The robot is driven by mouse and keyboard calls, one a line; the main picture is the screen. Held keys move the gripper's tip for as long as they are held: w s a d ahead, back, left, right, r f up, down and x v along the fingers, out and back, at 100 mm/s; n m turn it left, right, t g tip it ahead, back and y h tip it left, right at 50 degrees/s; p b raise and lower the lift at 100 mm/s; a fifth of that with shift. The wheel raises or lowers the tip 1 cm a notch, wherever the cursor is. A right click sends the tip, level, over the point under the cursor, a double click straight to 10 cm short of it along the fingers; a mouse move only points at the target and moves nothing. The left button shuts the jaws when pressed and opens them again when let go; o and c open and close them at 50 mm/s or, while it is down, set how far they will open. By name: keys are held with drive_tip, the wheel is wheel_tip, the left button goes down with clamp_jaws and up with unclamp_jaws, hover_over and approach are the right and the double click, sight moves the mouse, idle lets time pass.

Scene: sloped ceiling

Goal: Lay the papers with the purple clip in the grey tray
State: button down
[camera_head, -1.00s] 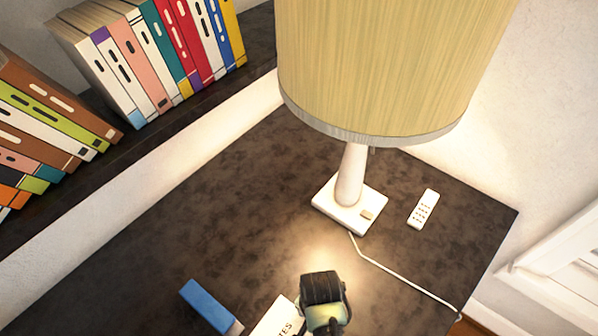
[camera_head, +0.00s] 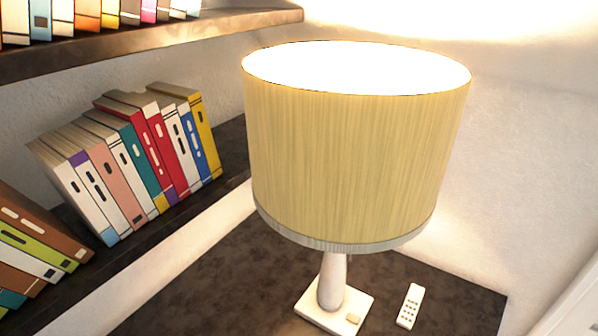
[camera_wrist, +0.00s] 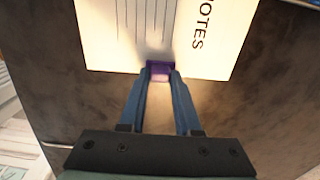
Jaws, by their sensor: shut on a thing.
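In the wrist view, my gripper (camera_wrist: 158,76) is shut on the purple clip (camera_wrist: 160,68) at the near edge of the papers (camera_wrist: 128,40). The papers are white with thin ruled lines and lie flat to the view, running out of the top of the frame. I cannot tell whether they touch the dark desk or are lifted off it. My gripper and the papers do not show in the head view. The grey tray is in neither view.
The dark desk (camera_wrist: 262,100) is bare at right. In the head view, a tall lamp (camera_head: 350,160), a white remote (camera_head: 409,306) and shelved books (camera_head: 120,165) show.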

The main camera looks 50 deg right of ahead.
wheel_tip(320, 180, up, 14)
drive_tip(key=p, duration=0.5)
drive_tip(key=shift+f, duration=0.2)
